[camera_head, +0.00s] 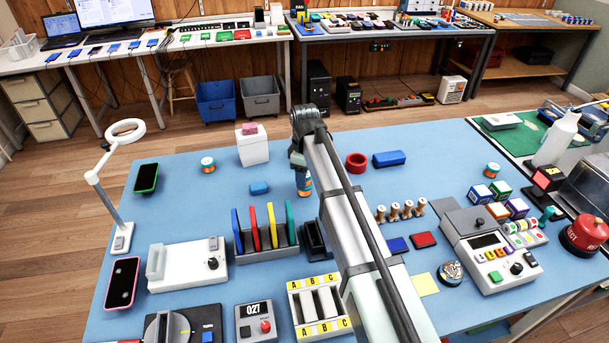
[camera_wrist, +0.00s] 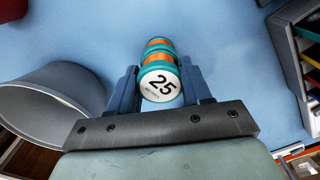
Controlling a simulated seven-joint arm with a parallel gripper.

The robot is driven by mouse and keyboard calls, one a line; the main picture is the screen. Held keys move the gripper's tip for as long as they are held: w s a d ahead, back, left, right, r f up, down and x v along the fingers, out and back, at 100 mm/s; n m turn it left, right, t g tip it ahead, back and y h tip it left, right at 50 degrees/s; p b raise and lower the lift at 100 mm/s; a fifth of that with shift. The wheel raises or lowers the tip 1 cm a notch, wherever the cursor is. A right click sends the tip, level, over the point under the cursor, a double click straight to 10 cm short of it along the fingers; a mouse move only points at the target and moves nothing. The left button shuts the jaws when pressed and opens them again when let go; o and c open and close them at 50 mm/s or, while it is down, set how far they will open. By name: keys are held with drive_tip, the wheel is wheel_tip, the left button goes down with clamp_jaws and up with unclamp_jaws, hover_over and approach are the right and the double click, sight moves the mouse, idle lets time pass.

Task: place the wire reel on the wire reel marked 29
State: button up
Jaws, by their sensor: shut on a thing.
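My gripper (camera_wrist: 160,88) is shut on a teal and orange wire reel (camera_wrist: 160,80); its white end face reads 25. A second set of teal and orange bands (camera_wrist: 155,43) shows beyond it in the wrist view, apparently another reel in line beneath; any number there is hidden. In the head view the teal and orange reel stack (camera_head: 304,183) shows under my gripper (camera_head: 299,163), and I cannot tell whether the two touch. Other similar reels stand at the left (camera_head: 208,164) and the right (camera_head: 492,170); their numbers are unreadable.
A rack with coloured plates (camera_head: 268,250) is in front.

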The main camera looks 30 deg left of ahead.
drive_tip(key=shift+f, duration=0.1)
drive_tip(key=o, duration=1)
drive_tip(key=shift+o, duration=0.2)
wheel_tip(320, 180, up, 12)
idle(0.4)
